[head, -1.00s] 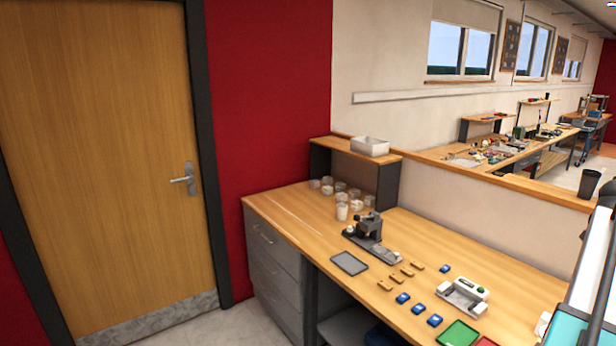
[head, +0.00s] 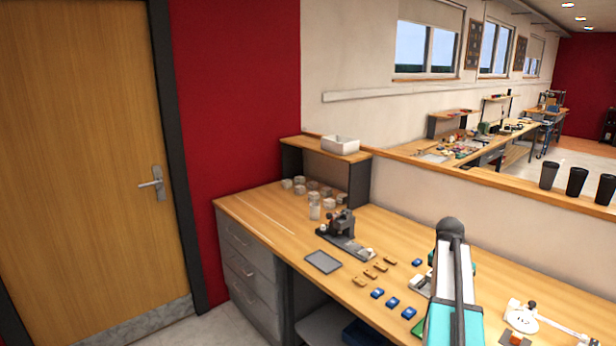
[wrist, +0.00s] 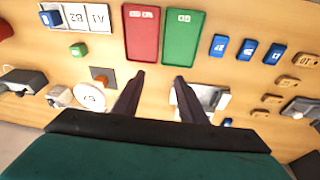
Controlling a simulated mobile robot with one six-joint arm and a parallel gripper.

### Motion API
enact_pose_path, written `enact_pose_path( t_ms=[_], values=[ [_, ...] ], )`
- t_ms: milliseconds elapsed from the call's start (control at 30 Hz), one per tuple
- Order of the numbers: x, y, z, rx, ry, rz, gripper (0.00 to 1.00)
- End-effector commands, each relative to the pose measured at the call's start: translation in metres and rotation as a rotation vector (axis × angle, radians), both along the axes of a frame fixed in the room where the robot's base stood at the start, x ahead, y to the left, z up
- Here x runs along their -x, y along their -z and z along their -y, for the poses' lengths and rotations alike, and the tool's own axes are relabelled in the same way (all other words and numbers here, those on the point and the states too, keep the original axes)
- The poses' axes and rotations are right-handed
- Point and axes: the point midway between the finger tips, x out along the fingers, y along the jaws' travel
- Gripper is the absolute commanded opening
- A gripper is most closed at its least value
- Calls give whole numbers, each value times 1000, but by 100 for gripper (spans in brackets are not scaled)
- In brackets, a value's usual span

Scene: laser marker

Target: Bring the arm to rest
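My arm (head: 455,285) rises over the right part of the workbench (head: 262,215) in the head view. My gripper is not clear there. In the wrist view my gripper (wrist: 159,78) has its two dark fingers apart with nothing between them. It is above the bench, with a red tray (wrist: 142,45) and a green tray (wrist: 183,45) beyond the fingertips. A white and grey device (wrist: 210,97) lies by the right finger. A white round part (wrist: 90,96) and an orange block (wrist: 103,82) are left of the left finger.
Several blue blocks (wrist: 248,50) and wooden tags (wrist: 288,83) lie to the right in the wrist view. In the head view a black press-like device (head: 342,222), a grey tray (head: 323,262) and several jars (head: 315,210) stand on the bench. Dark cups (head: 575,182) line the ledge.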

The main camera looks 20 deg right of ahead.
Motion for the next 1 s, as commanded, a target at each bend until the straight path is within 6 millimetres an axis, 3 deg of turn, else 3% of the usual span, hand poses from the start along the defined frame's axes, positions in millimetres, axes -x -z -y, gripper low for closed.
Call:
enact_pose_path(
  t_ms=[33,200,500,767,1000],
  values=[
    [-9,14,-24,-11,-52,-8,38],
    [-35,53,-88,-41,-211,-25,38],
    [-60,115,-206,-91,-488,-58,38],
    [-60,163,-308,-132,-724,-87,38],
    [-42,202,-396,-169,-938,-116,38]
  ],
)
